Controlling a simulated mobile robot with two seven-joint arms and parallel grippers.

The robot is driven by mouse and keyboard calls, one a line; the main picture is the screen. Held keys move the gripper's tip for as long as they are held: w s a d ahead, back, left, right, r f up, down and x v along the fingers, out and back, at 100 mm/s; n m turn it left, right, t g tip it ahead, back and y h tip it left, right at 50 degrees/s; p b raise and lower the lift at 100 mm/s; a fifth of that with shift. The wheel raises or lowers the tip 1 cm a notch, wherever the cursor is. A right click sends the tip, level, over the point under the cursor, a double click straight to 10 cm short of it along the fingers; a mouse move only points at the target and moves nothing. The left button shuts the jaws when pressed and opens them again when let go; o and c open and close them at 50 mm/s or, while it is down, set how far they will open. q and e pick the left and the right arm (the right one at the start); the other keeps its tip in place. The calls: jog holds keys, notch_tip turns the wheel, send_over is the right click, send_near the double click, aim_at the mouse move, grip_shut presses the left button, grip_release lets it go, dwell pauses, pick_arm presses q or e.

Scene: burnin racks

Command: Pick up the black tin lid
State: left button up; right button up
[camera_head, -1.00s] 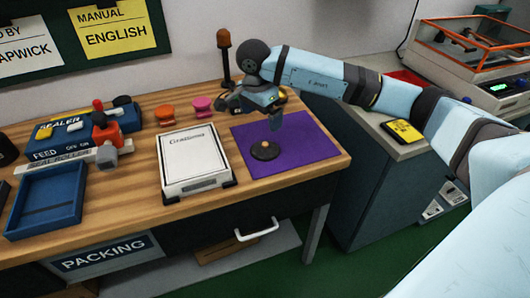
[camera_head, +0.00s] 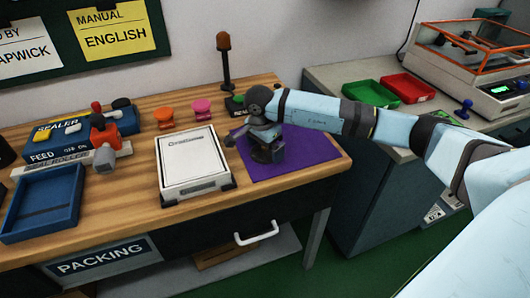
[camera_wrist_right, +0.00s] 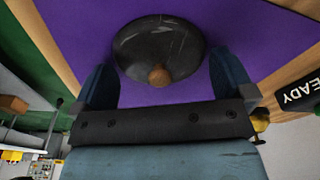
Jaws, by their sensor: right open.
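The black tin lid (camera_wrist_right: 160,40) is a dark, scratched disc with a small brown knob. It lies on the purple mat (camera_wrist_right: 85,22) in the right wrist view. In the head view my right gripper hides it. My right gripper (camera_head: 265,155) is low over the purple mat (camera_head: 310,152). In the right wrist view its two blue fingers (camera_wrist_right: 165,75) are apart, one on each side of the knob. The gripper is open and empty; I cannot tell whether the fingers touch the lid. My left gripper is not in view.
A white scale (camera_head: 193,160) stands left of the mat. Pink (camera_head: 202,106) and orange (camera_head: 163,115) pieces and a dark post (camera_head: 225,65) stand behind. A blue tray (camera_head: 42,203) and a sealer (camera_head: 70,140) are at the left. Red and green trays (camera_head: 370,94) sit on the right counter.

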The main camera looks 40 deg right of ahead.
jog(key=shift+s+r, duration=0.1)
jog(key=c, duration=1.3)
jog(key=shift+c, duration=0.5)
